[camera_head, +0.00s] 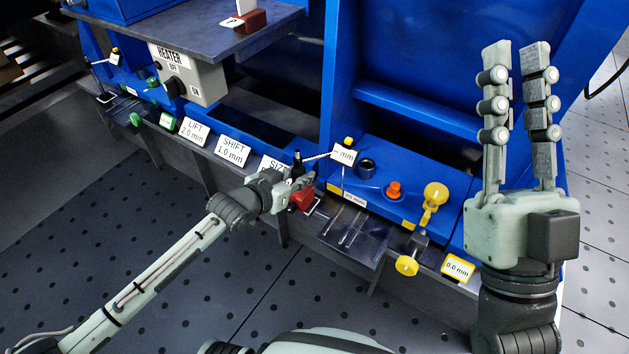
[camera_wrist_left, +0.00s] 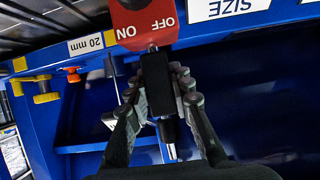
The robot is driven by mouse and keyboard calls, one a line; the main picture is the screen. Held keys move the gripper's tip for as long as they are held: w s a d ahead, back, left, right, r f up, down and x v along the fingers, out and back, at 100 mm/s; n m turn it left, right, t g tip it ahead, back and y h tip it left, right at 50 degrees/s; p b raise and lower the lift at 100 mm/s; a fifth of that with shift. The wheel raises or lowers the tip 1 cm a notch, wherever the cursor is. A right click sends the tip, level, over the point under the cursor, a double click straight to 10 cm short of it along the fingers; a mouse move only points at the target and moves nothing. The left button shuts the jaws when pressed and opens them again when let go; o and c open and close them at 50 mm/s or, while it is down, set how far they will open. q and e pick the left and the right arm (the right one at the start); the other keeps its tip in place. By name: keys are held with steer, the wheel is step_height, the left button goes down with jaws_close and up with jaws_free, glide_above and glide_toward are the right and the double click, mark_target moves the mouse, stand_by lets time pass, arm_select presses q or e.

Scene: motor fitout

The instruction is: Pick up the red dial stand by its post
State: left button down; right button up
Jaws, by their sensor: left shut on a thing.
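The red dial stand (camera_head: 301,200) is at the front edge of the blue machine, below the SIZE label. My left gripper (camera_head: 308,182) is at it from the left and partly hides it. In the left wrist view, the red base (camera_wrist_left: 146,22) with ON and OFF lettering is at the top, and its black post (camera_wrist_left: 157,84) runs between the fingers of my left gripper (camera_wrist_left: 158,98). The fingers are shut on the post. Whether the base touches anything beneath is hard to tell. My right gripper (camera_head: 518,62) is raised at the right, open and empty.
A grey HEATER box (camera_head: 193,80) and LIFT (camera_head: 195,131) and SHIFT (camera_head: 232,150) labels are to the left. A yellow knob (camera_head: 407,265), an orange knob (camera_head: 394,190) and a yellow-topped clamp (camera_head: 435,194) are to the right. A clear shelf (camera_head: 352,236) juts out in front.

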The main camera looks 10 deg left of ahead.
arm_select(q)
steer(key=s+a+p, duration=0.2)
steer(key=s+p, duration=0.1)
steer(key=s, duration=0.3)
steer(key=shift+r+p, duration=0.3)
steer(key=shift+p, duration=0.1)
stand_by(0.4)
steer(key=shift+s+a+r+p, duration=0.25)
steer(key=shift+s+r+p, duration=0.4)
steer(key=shift+p, duration=0.35)
steer(key=shift+s+a+r+p, duration=0.25)
steer(key=shift+s+r+p, duration=0.4)
steer(key=shift+p, duration=0.3)
steer(key=shift+s+a+r+p, duration=0.25)
steer(key=shift+s+r+p, duration=0.4)
steer(key=shift+p, duration=0.35)
steer(key=shift+w, duration=0.1)
